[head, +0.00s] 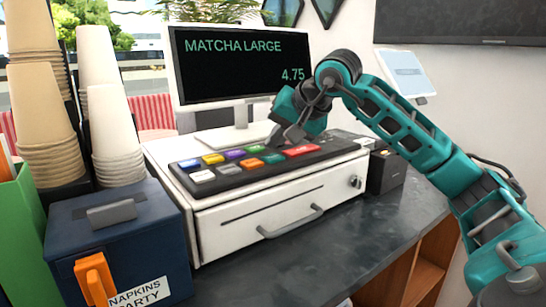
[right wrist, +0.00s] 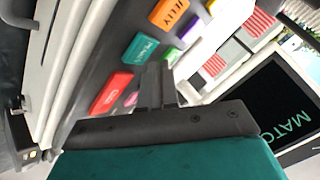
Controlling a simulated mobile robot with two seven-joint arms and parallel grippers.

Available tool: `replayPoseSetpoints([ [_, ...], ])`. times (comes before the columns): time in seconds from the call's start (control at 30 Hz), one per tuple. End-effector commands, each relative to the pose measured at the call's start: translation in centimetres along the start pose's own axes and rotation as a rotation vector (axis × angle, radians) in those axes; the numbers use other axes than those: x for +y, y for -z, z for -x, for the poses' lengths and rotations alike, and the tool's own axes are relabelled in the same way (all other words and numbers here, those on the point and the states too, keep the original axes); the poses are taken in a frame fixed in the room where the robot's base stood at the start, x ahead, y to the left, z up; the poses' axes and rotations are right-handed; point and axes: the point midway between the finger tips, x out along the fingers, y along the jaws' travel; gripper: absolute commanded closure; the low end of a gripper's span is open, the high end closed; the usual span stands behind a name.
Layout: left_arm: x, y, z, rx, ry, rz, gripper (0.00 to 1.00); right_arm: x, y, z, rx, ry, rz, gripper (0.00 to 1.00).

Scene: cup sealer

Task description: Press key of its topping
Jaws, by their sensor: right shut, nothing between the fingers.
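The key panel (head: 262,163) lies on top of the white cash register (head: 270,205). It carries blue, yellow, purple, green, orange, teal, white, grey and red keys. In the right wrist view, an orange key (right wrist: 169,14) reads JELLY, a teal key (right wrist: 140,48) seems to read PEARL, and a red key (right wrist: 110,93) lies nearby. My right gripper (right wrist: 157,85) is shut and empty. Its tips are over the panel, close to the teal key and a partly hidden green key; contact cannot be told. My left gripper is not in view.
The monitor (head: 240,65) behind the panel reads MATCHA LARGE, 4.75. Stacked cups (head: 115,130) and a dark blue napkin box (head: 120,240) stand at the left. A small black device (head: 387,170) is right of the register. The counter (head: 340,235) in front is clear.

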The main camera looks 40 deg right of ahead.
Motion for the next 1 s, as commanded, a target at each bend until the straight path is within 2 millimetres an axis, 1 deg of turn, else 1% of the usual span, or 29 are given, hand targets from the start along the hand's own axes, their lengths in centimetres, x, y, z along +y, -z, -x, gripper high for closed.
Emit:
replayPoseSetpoints([
  [0.27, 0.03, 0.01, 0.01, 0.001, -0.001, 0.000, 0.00, 0.02, -0.02, -0.03, 0.000, 0.000, 0.000, 1.00],
  [0.53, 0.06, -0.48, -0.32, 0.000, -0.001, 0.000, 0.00, 0.50, -0.45, -0.62, 0.000, -0.002, 0.000, 1.00],
  [1.0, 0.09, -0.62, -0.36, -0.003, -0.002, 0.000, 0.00, 0.50, -0.49, -0.68, 0.000, 0.000, 0.000, 1.00],
])
